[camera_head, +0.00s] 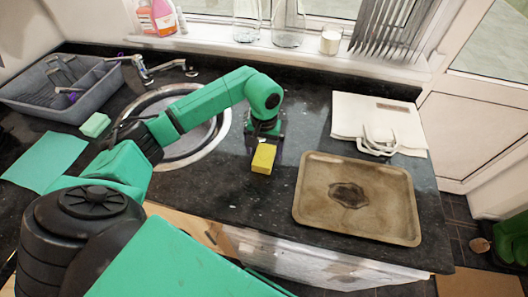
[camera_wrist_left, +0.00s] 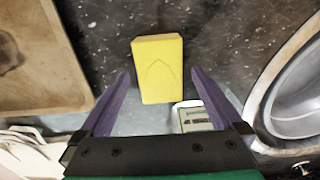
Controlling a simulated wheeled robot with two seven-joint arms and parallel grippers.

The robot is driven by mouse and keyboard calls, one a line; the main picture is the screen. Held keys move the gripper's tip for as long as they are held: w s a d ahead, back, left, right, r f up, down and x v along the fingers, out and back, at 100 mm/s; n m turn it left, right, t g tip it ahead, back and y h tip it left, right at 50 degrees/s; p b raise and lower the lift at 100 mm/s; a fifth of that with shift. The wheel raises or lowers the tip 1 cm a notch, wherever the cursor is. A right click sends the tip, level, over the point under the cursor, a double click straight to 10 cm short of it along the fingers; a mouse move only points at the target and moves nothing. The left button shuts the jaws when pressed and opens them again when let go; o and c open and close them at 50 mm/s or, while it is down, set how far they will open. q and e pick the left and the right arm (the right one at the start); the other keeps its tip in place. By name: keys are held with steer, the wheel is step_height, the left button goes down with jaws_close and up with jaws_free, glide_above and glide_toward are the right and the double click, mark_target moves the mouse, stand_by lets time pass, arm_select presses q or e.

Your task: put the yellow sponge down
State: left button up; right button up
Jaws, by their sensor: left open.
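The yellow sponge (camera_head: 263,158) is at the dark granite counter (camera_head: 240,190), between the round sink and the baking tray. I cannot tell whether its underside touches the counter. My left gripper (camera_head: 265,141) is just behind it in the head view. In the left wrist view the jaws (camera_wrist_left: 160,73) are open. The sponge (camera_wrist_left: 157,65) shows between the two purple fingertips, with a visible gap on each side. My right gripper is not in view.
A worn baking tray (camera_head: 310,208) lies right of the sponge. The sink (camera_head: 222,128) is to the left. A grey dish tub (camera_head: 45,105), a pale green block (camera_head: 95,125) and a green sheet (camera_head: 45,160) are far left.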

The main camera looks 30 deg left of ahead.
arm_select(q)
steer(key=shift+f, duration=0.55)
steer(key=c, duration=1.4)
